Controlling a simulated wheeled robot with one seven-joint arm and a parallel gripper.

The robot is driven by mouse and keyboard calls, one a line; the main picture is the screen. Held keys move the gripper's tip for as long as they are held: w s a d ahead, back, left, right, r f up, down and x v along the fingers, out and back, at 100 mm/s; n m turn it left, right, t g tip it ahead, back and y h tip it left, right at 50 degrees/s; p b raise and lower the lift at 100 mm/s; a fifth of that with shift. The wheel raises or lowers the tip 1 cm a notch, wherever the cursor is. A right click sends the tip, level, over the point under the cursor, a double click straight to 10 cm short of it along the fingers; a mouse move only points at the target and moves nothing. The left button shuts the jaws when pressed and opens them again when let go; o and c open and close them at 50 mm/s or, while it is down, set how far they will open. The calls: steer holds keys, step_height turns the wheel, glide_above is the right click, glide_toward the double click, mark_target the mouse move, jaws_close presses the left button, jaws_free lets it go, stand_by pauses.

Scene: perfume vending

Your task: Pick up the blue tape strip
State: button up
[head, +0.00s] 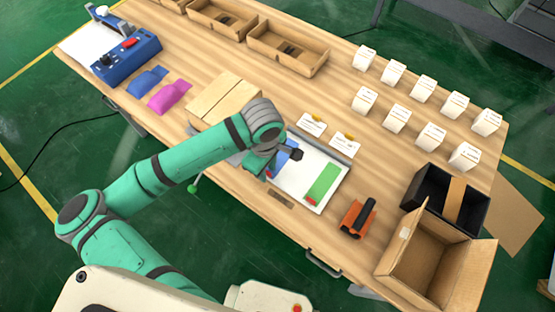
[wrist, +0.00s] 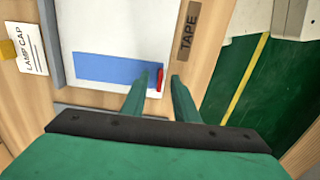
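The blue tape strip (wrist: 112,69) lies flat on a white board (wrist: 90,35) in the wrist view, with a red tab (wrist: 159,80) at its right end. In the head view the blue strip (head: 286,156) is partly hidden by my arm. My gripper (wrist: 160,76) is open and empty. In the wrist view its two fingers appear on either side of the red tab end. I cannot tell how far above the board the fingertips are. In the head view my wrist hides the fingers.
A green strip (head: 323,181) lies on the same board. An orange-black tool (head: 358,217) stands to its right. A cardboard box (head: 223,99) is behind my arm. White boxes (head: 397,119) and an open carton (head: 432,257) are at the right. A TAPE label (wrist: 189,30) marks the table.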

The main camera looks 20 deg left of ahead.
steer(key=shift+f, duration=0.25)
jaws_close()
steer(key=shift+r, duration=0.1)
